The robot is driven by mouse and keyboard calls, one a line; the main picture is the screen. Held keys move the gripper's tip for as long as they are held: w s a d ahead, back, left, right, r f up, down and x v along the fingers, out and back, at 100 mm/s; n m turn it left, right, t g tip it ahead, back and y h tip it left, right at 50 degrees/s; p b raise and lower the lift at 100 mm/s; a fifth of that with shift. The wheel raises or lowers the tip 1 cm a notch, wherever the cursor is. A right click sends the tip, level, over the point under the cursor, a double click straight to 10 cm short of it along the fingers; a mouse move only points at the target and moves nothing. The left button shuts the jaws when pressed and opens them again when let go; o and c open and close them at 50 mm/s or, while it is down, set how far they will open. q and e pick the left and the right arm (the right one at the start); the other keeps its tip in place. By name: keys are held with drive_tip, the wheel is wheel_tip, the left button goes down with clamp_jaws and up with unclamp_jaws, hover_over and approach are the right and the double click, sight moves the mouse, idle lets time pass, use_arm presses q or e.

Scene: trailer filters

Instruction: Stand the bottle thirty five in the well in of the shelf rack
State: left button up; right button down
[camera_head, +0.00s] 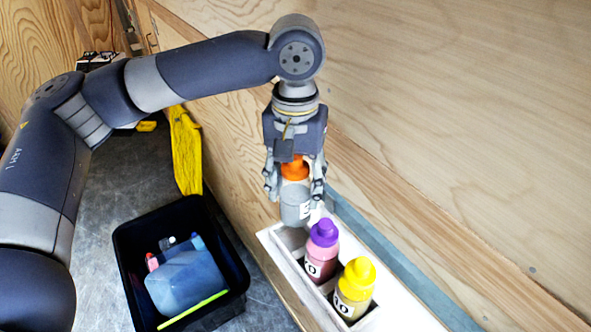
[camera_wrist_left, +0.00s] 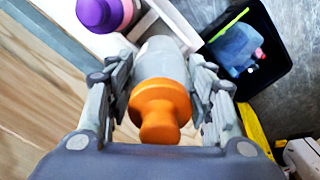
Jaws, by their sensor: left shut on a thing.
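My left gripper (camera_head: 294,188) points down and is shut on a grey bottle with an orange cap (camera_head: 296,208). The bottle is upright; part of a dark letter shows on its side, but I cannot read a full number. The shelf rack (camera_head: 268,244) is a pale box with wells. The bottle's lower end is at the rack's far end well; I cannot tell whether it is inside. In the left wrist view the bottle (camera_wrist_left: 163,70) sits between both fingers, its cap (camera_wrist_left: 160,108) towards the camera. My right gripper is not in view.
A pink bottle with a purple cap (camera_head: 322,250) and a yellow bottle (camera_head: 355,288) stand in the rack's nearer wells. A black bin (camera_head: 128,240) holding a blue-grey container sits left. A wooden wall (camera_head: 450,120) rises behind the rack. Yellow cloth (camera_head: 185,150) lies farther back.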

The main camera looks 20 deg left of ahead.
use_arm(q)
drive_tip(key=shift+f, duration=0.85)
drive_tip(key=shift+s+f, duration=0.1)
drive_tip(key=shift+f, duration=0.45)
wheel_tip(320, 180, down, 2)
drive_tip(key=shift+f+b, duration=0.2)
drive_tip(key=shift+b, duration=0.3)
drive_tip(key=shift+f, duration=1)
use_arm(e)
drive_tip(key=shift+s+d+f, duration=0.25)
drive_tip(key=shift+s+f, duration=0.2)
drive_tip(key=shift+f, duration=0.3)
use_arm(q)
drive_tip(key=o, duration=1.4)
